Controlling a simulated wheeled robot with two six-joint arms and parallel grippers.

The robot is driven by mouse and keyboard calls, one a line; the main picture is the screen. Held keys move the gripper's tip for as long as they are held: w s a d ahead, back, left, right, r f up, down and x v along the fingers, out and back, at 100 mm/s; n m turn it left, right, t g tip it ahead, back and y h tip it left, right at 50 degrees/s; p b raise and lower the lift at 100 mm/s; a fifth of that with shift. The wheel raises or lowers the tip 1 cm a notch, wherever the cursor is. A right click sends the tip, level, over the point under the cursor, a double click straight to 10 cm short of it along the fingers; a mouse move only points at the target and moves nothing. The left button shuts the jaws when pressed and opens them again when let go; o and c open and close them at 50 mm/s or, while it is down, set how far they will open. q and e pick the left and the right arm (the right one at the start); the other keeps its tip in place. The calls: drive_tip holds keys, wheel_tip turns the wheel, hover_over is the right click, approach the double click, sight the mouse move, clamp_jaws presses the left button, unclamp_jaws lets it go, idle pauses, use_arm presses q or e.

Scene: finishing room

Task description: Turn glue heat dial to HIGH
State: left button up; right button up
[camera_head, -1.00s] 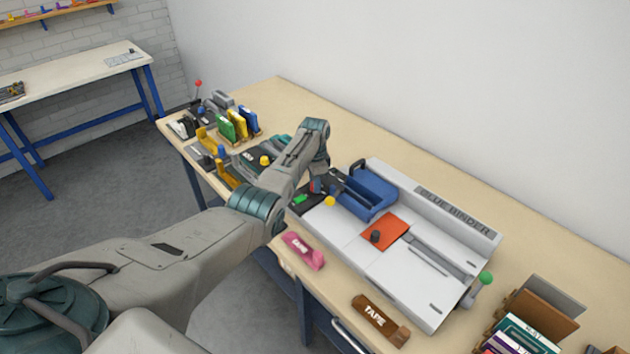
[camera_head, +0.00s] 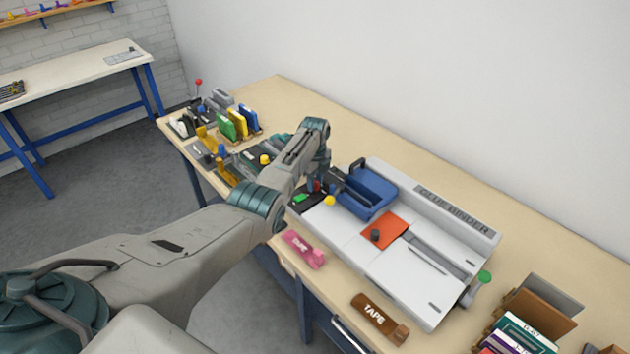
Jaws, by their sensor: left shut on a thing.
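The white glue binder (camera_head: 460,217) lies on the bench, with an orange plate (camera_head: 392,226) bearing a dark knob (camera_head: 376,235). A black control panel (camera_head: 306,203) is at its left end, with a green part (camera_head: 301,198) and a yellow knob (camera_head: 330,200). My left gripper (camera_head: 317,187) reaches down to this panel, its jaws shut on what appears to be the glue heat dial. The wrist and fingers mostly hide the dial, so its marks and setting cannot be read. A small red part shows beside the fingers. My right gripper is not in view.
A blue clamp (camera_head: 375,190) on the binder stands close to the right of my gripper. A pink block (camera_head: 303,249) and a brown tape block (camera_head: 380,318) lie along the front edge. Books (camera_head: 525,333) stand at the right. The back strip of bench is clear.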

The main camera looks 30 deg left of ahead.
use_arm(q)
drive_tip(key=shift+w+r+m, duration=0.15)
drive_tip(key=shift+r+m, duration=0.05)
drive_tip(key=shift+m, duration=1.3)
drive_tip(key=o, duration=0.9)
drive_tip(key=shift+o, duration=0.3)
drive_tip(key=shift+f, duration=0.1)
wheel_tip(320, 180, up, 11)
drive_tip(key=b, duration=0.2)
drive_tip(key=shift+b, duration=0.3)
drive_tip(key=shift+f, duration=0.1)
